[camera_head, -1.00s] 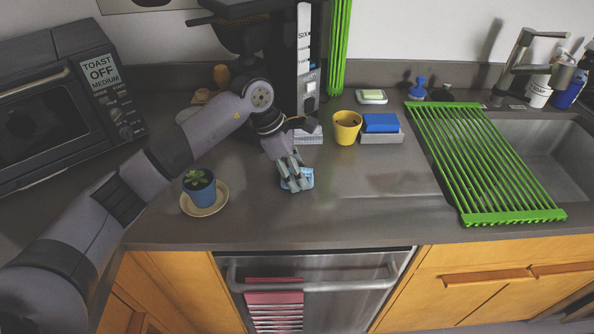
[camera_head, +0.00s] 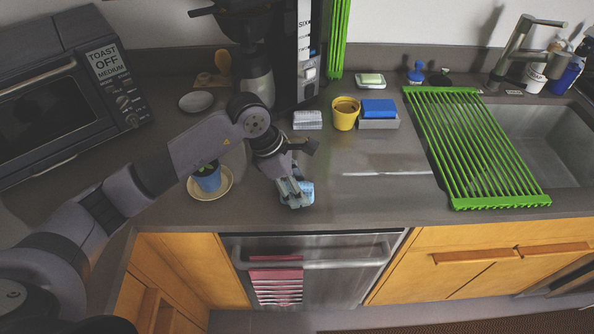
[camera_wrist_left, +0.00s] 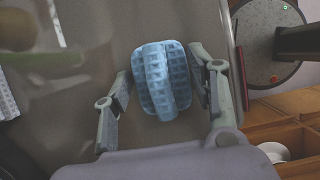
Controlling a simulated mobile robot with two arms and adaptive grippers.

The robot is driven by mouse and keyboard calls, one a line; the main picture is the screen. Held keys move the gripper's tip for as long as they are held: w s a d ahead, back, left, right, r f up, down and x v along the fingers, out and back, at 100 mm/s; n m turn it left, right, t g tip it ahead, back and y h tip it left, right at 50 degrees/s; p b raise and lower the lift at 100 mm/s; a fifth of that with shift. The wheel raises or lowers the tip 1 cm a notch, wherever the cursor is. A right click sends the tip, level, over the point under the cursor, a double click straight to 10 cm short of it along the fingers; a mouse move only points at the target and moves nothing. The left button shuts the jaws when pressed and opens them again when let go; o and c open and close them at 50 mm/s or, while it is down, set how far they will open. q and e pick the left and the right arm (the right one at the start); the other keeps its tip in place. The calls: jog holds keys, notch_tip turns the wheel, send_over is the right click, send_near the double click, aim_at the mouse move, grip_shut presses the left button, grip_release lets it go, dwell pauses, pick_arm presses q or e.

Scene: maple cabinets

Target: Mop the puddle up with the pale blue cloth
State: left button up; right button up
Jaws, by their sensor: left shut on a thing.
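The pale blue cloth (camera_head: 307,190) is at the counter, left of centre in the head view. My left gripper (camera_head: 292,192) points down and is shut on it. In the left wrist view the cloth (camera_wrist_left: 160,78) is bunched into a ridge between the two fingers (camera_wrist_left: 163,90). I cannot tell whether its underside touches the counter. A faint glossy patch (camera_head: 385,173) lies on the grey counter to the right of the cloth; I cannot tell whether it is the puddle or a reflection. My right gripper is not in view.
A potted plant on a saucer (camera_head: 224,190) stands left of the gripper, partly behind my arm. A yellow cup (camera_head: 344,118), a blue sponge (camera_head: 379,108) and a ribbed white item (camera_head: 307,120) stand behind. The counter's middle is clear.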

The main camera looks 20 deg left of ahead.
aim_at(303, 163)
pick_arm(q)
jog(key=shift+s+r, duration=0.1)
jog(key=shift+s, duration=0.35)
jog(key=shift+w+b, duration=0.4)
jog(key=shift+w, duration=0.1)
jog(key=shift+w+a+b, duration=0.4)
jog(key=shift+w+b, duration=0.55)
jog(key=shift+w, duration=0.65)
jog(key=shift+w+a+b, duration=0.45)
jog(key=shift+w+b, duration=0.45)
jog(key=shift+w, duration=0.7)
jog(key=shift+w+a+b, duration=0.4)
jog(key=shift+w+b, duration=0.55)
jog(key=shift+w, duration=0.65)
jog(key=shift+s, duration=0.3)
jog(key=shift+s+d+p, duration=0.2)
jog(key=shift+s, duration=0.55)
jog(key=shift+s+d+p, duration=0.2)
jog(key=shift+s+d, duration=0.05)
jog(key=shift+s, duration=0.55)
jog(key=shift+s+d+p, duration=0.2)
jog(key=shift+s, duration=0.55)
notch_tip(303, 163, up, 6)
jog(key=p, duration=0.3)
jog(key=shift+r, duration=0.25)
